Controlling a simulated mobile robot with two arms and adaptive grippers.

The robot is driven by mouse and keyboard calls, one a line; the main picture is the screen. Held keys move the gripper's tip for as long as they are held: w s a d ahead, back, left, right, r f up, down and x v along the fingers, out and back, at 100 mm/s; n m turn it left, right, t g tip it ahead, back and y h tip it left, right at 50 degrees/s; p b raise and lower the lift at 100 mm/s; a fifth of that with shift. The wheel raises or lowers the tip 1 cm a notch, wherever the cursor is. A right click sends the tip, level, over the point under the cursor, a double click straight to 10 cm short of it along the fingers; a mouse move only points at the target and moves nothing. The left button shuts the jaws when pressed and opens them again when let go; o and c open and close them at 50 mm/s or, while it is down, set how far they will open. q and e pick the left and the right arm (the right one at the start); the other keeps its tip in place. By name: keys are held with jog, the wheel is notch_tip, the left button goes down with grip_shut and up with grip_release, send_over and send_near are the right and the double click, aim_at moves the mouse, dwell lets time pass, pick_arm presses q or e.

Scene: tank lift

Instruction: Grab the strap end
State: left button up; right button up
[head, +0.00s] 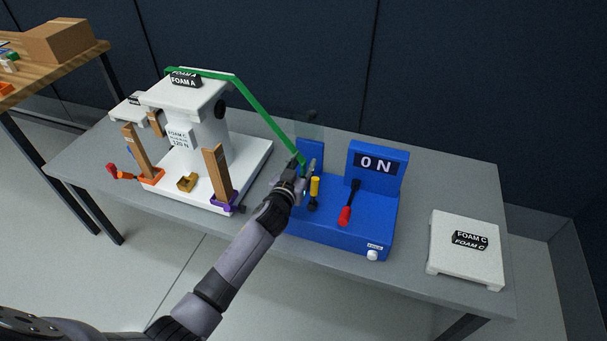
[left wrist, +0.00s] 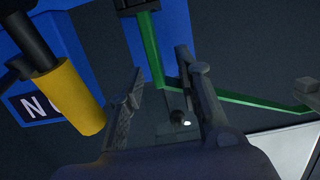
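The green strap (head: 268,118) runs from the top of the white FOAM A stand (head: 205,100) down to the blue unit (head: 345,218). My left gripper (head: 303,175) is at its lower end, beside the blue unit's left post. In the left wrist view the strap (left wrist: 150,45) comes down from a dark block at the top, bends near the right finger and runs off right behind that finger. The left gripper (left wrist: 165,95) is open there, its fingers clearly apart, with the bend showing between them. I cannot tell whether they touch it. My right gripper is not in view.
Beside the gripper is a yellow-handled lever (head: 314,187), large in the left wrist view (left wrist: 68,95). A red-handled lever (head: 346,213) and a display reading 0 N (head: 377,162) are further right. A FOAM C block (head: 465,262) lies at the grey table's right end.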

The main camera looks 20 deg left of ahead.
pick_arm(q)
jog(key=shift+w+f, duration=0.1)
jog(key=shift+w, duration=0.35)
jog(key=shift+c, duration=0.6)
grip_shut()
